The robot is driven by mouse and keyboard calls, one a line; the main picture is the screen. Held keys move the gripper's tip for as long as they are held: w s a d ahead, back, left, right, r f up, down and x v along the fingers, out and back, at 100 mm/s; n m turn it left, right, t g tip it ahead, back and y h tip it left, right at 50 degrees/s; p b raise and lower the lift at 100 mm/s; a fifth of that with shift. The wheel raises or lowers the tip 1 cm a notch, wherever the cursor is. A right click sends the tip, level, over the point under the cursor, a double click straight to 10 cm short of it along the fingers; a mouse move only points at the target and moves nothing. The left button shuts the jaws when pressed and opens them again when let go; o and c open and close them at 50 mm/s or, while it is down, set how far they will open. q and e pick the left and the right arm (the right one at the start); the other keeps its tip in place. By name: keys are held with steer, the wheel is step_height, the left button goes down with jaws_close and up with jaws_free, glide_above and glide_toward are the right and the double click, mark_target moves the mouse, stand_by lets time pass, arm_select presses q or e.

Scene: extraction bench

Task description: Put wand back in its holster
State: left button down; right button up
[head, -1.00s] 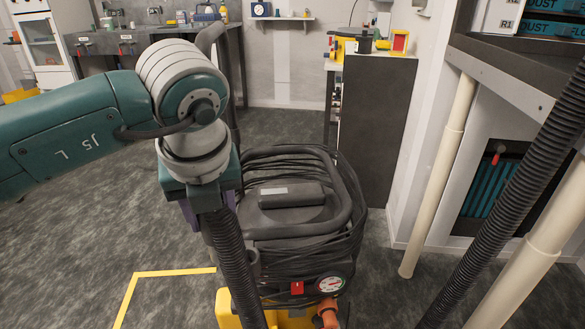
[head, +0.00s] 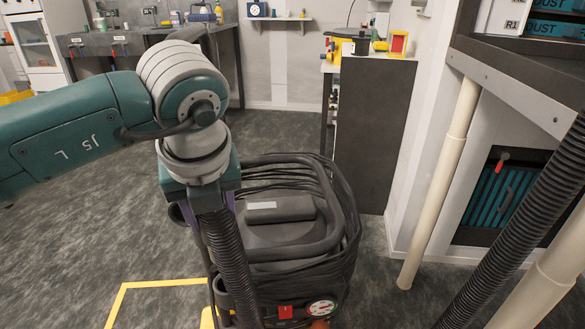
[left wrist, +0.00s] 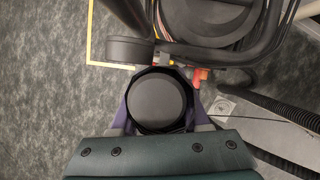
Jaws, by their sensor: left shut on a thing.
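My left gripper (head: 193,212) points down at the left side of the dark extraction machine (head: 285,232). In the left wrist view its purple fingers (left wrist: 160,100) are shut around the round, dark end of the wand (left wrist: 160,106). In the head view the gripper and arm mostly hide the wand. A black ribbed hose (head: 232,262) hangs down beside the gripper. A black round part (left wrist: 130,50) at the machine's side, possibly the holster, lies just beyond the wand in the wrist view. I cannot tell whether they touch. My right gripper is not in view.
The machine carries coiled cable, a red switch (head: 285,312) and a gauge (head: 322,308). Pale pipes (head: 440,185) and another ribbed hose (head: 520,220) stand at the right. A dark cabinet (head: 375,130) stands behind. Grey floor (head: 70,250) is open at the left.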

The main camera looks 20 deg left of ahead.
mark_target(221, 261)
arm_select(q)
steer(key=shift+f+b, duration=2.1)
steer(key=shift+f, duration=0.5)
steer(key=shift+f+b, duration=2.2)
steer(key=shift+f, duration=0.35)
steer(key=shift+c, duration=1.5)
jaws_free()
steer(key=p+v, duration=0.3)
steer(key=v, duration=0.6)
steer(key=shift+r, duration=0.1)
steer(key=shift+s+d+r, duration=0.1)
steer(key=shift+r, duration=0.3)
